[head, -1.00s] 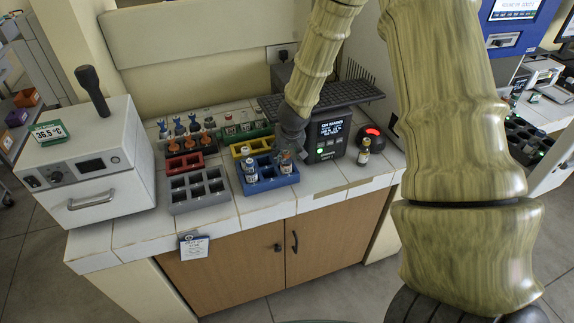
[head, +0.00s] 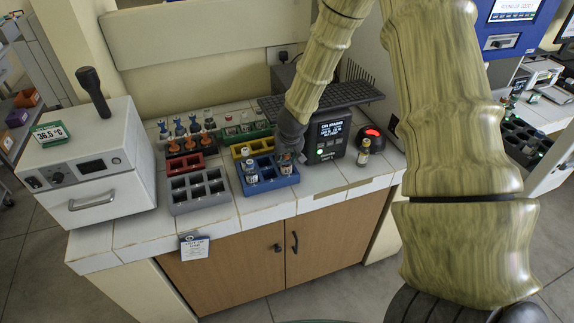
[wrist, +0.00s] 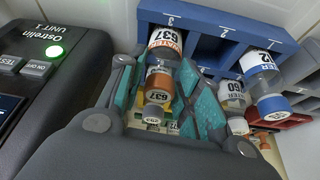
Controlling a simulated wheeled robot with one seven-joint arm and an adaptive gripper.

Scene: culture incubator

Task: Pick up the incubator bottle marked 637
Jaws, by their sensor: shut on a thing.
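A bottle marked 12 (wrist: 262,75) stands by slot 1, with a bottle marked 160 (wrist: 234,98) close to my finger. A dark device with a display (head: 328,137) is right of my gripper. A grey rack (head: 198,190) is left; a small bottle (head: 363,153) stands right.

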